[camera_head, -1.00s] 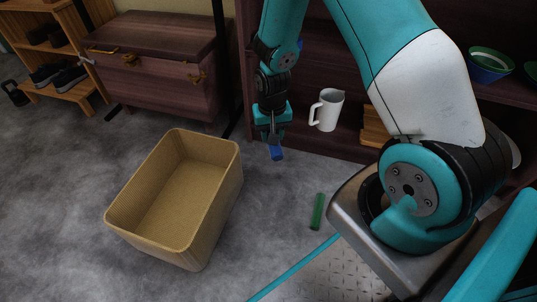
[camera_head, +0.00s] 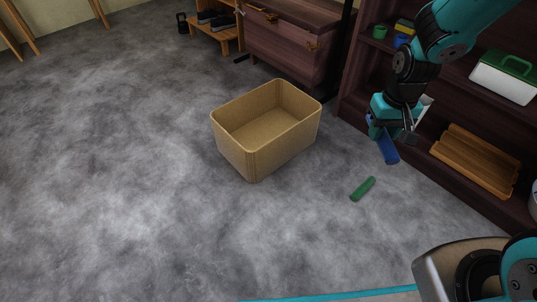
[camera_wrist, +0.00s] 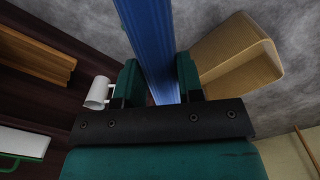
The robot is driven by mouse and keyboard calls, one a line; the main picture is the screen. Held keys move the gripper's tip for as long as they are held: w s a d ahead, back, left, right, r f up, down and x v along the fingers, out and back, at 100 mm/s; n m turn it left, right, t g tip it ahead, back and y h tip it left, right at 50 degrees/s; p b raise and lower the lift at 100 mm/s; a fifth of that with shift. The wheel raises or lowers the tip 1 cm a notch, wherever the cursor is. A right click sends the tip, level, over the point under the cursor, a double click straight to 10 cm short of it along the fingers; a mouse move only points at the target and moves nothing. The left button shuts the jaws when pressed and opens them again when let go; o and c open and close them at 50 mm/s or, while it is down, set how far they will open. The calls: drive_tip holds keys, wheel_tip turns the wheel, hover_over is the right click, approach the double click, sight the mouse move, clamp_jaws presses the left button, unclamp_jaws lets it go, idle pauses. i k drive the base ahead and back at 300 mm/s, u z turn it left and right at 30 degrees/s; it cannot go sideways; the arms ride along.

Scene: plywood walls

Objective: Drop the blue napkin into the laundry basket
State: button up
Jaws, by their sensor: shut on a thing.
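The blue napkin (camera_head: 387,149) looks like a narrow rolled strip and hangs below my gripper (camera_head: 392,130) in the head view. My gripper is shut on it. In the wrist view the napkin (camera_wrist: 148,40) runs up between the two green fingers of my gripper (camera_wrist: 160,82). The laundry basket (camera_head: 247,160) is a tan, open-topped box on the grey floor, left of my gripper and apart from it. Its inside looks empty. The basket also shows at the upper right of the wrist view (camera_wrist: 240,65).
A green roll (camera_head: 363,189) lies on the floor between the basket and the shelf. A dark shelf unit (camera_head: 350,110) stands at the right with a wooden tray (camera_head: 475,160) and a white-and-green box (camera_head: 503,80). A wooden chest (camera_head: 285,50) stands behind the basket. Floor at left is clear.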

sight(267, 128)
drive_tip(key=z, duration=0.95)
drive_tip(key=k, duration=0.1)
drive_tip(key=u, duration=2.35)
drive_tip(key=i, duration=1.3)
drive_tip(key=z, duration=0.9)
drive_tip(key=i, duration=0.65)
drive_tip(key=z, duration=0.75)
